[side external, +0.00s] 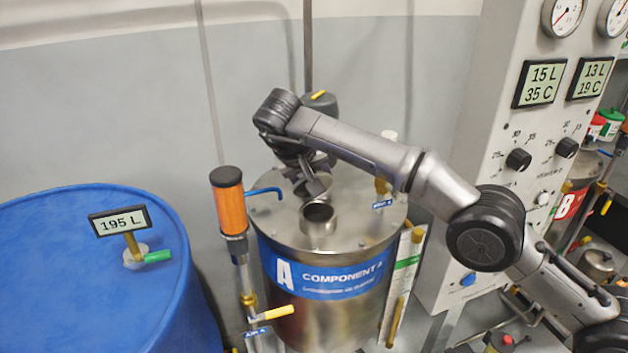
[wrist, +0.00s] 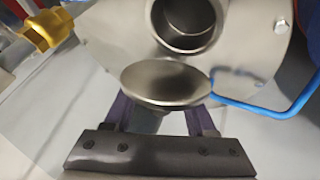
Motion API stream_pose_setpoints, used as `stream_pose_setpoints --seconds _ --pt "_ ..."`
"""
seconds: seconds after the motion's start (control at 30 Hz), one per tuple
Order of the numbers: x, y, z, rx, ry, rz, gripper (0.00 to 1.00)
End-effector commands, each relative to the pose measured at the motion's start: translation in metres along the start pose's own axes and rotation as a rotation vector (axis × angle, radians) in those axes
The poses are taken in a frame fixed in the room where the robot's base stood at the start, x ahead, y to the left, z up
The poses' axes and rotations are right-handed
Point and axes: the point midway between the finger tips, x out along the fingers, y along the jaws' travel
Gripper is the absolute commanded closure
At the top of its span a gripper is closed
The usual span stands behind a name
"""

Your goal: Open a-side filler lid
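The A-side tank (side external: 285,232) is a steel drum with a blue "COMPONENT A" band. Its filler neck (side external: 318,222) is uncovered, and the dark opening shows; the neck is also at the top of the wrist view (wrist: 187,22). The round metal lid (wrist: 165,82) is off the opening, beside the neck; in the side view (side external: 316,186) it looks tilted behind it. My gripper (wrist: 160,112) is right behind the lid, with a purple finger on each side. The lid hides the fingertips, and a grey part shows between the fingers. Whether they grip it is unclear.
A brass-yellow fitting (wrist: 48,28) is at the wrist view's upper left. A blue barrel (side external: 70,260) stands left, and a gauge panel (side external: 490,120) right.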

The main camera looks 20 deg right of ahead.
Motion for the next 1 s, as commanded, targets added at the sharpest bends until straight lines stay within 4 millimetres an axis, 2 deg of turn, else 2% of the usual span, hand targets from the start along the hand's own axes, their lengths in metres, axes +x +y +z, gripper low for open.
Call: stream_pose_setpoints --seconds 0.53,1.0 --pt "-0.0009 0.0006 0.0026 0.009 0.028 0.003 0.44" --pt "-0.0042 0.0021 0.0082 0.084 0.211 0.004 0.44"
